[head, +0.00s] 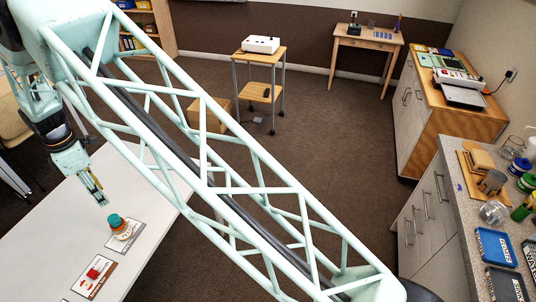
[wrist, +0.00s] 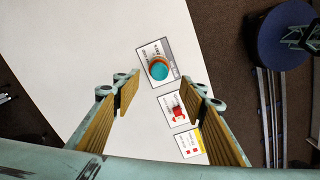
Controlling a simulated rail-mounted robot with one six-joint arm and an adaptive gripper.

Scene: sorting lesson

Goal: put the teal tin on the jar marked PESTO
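The teal tin (head: 115,219) appears to rest on top of a white jar with an orange rim (head: 122,232), which stands on a printed card on the white table. From above in the wrist view, the teal tin (wrist: 159,71) is a round disc with the orange rim showing around its upper edge. I cannot read the jar's label, so I cannot tell whether it says PESTO. My gripper (head: 97,192) is above the table, up and left of the tin and apart from it. In the wrist view its fingers (wrist: 155,98) are wide apart with nothing held between them.
A second card holds a red thing (wrist: 178,113); a third card (wrist: 190,144) lies beyond it. The rest of the white table (wrist: 75,60) is largely clear. A round dark-blue seat (wrist: 283,38) stands beside the table.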

